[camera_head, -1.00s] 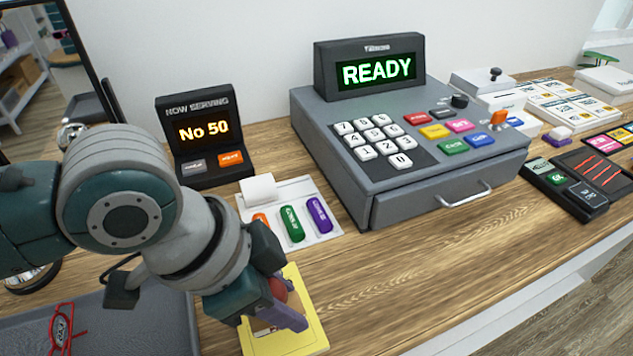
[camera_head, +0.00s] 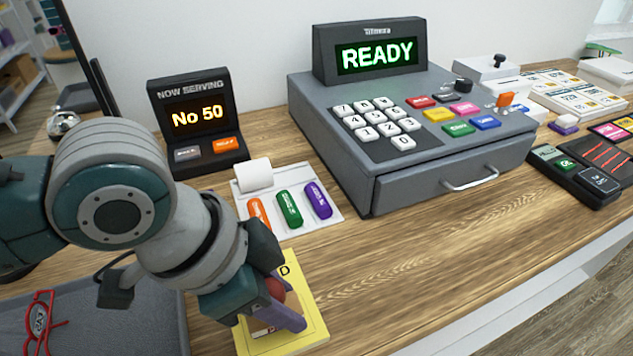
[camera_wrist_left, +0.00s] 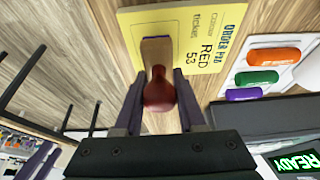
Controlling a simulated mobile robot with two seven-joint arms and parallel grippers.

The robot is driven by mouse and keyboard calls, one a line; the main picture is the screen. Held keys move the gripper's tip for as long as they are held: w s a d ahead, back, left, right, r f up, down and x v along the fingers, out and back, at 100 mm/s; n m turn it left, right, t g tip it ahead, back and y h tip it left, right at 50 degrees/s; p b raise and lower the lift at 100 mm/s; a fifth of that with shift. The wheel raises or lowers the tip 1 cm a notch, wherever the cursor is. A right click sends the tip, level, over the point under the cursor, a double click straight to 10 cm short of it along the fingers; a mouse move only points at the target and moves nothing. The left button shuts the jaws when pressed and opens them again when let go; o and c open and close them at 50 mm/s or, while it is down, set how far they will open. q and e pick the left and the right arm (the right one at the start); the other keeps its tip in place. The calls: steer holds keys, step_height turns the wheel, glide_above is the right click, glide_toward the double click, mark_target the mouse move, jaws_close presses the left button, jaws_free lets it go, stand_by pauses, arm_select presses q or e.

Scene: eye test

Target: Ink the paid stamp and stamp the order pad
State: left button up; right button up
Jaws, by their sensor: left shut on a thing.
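My left gripper (camera_head: 280,306) is shut on a stamp with a round red-brown knob (camera_head: 275,287) and holds it over the yellow order pad (camera_head: 309,327). In the left wrist view the knob sits between the purple fingers of the gripper (camera_wrist_left: 160,80), and the stamp's wooden base (camera_wrist_left: 155,50) overlaps the order pad (camera_wrist_left: 190,65). The pad there reads "ORDER PAD", "RED" and "53". I cannot tell whether the stamp touches the pad or what its underside looks like. My right gripper is not in view.
A slip holder with orange, green and purple pieces (camera_head: 289,209) lies behind the pad. The cash register (camera_head: 340,160) showing READY and the "No 50" display (camera_head: 197,117) stand behind. A grey tray (camera_head: 150,315) is at lower left. Bare counter (camera_head: 420,250) lies right of the pad.

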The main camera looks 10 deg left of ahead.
mark_target(280, 286)
arm_select(q)
steer(key=shift+f+b, duration=0.35)
steer(key=shift+f, duration=0.15)
stand_by(0.4)
steer(key=shift+f, duration=0.15)
stand_by(1.4)
steer(key=shift+p, duration=0.35)
step_height(280, 286, up, 7)
steer(key=p, duration=0.8)
